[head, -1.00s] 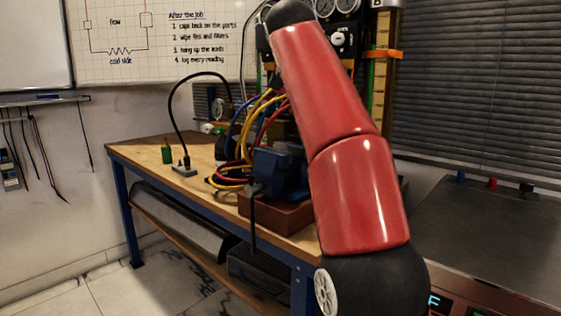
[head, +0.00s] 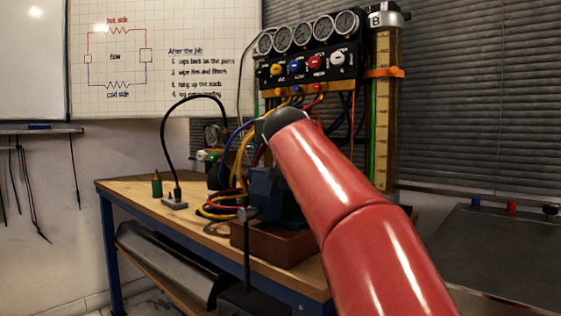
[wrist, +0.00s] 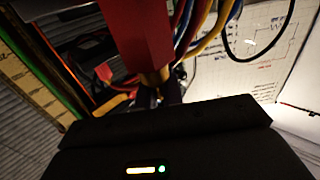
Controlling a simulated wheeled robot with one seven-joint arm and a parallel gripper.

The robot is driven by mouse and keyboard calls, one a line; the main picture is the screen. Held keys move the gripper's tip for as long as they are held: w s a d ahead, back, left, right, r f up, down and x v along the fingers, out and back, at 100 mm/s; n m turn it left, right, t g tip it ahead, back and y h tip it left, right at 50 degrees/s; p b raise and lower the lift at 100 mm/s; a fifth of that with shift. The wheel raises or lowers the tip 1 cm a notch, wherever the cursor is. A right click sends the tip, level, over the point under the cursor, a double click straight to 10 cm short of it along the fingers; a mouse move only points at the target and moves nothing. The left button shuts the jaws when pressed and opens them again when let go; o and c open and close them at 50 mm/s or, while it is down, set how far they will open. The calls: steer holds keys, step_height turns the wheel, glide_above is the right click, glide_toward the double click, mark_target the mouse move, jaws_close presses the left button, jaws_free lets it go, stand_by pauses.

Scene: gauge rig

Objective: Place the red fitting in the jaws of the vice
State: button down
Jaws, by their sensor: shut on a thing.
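The red fitting (wrist: 143,38) fills the top middle of the wrist view, a red body with a brass end (wrist: 153,78) toward my gripper. My gripper (wrist: 158,95) is shut on it; its dark fingers are hard to make out. The blue vice (head: 262,190) stands on a brown-red block on the bench in the head view. My red arm covers its right side, and its jaws do not show clearly. In the head view my gripper is hidden beyond the arm, so its distance from the vice cannot be told.
The wooden bench (head: 135,188) carries a green fitting (head: 157,184), a small socket block with a black cable (head: 174,202), and coiled hoses (head: 222,203). A gauge panel (head: 310,66) and a tall scale column (head: 384,120) stand behind. The bench's left part is mostly clear.

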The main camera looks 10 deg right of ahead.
steer(key=shift+f+b, duration=0.9)
steer(key=shift+f, duration=1)
steer(key=shift+f, duration=0.15)
steer(key=c, duration=1.5)
jaws_free()
steer(key=shift+c, duration=0.2)
steer(key=s+a+b, duration=0.2)
steer(key=s+b, duration=0.1)
steer(key=s, duration=0.9)
steer(key=shift+w, duration=0.1)
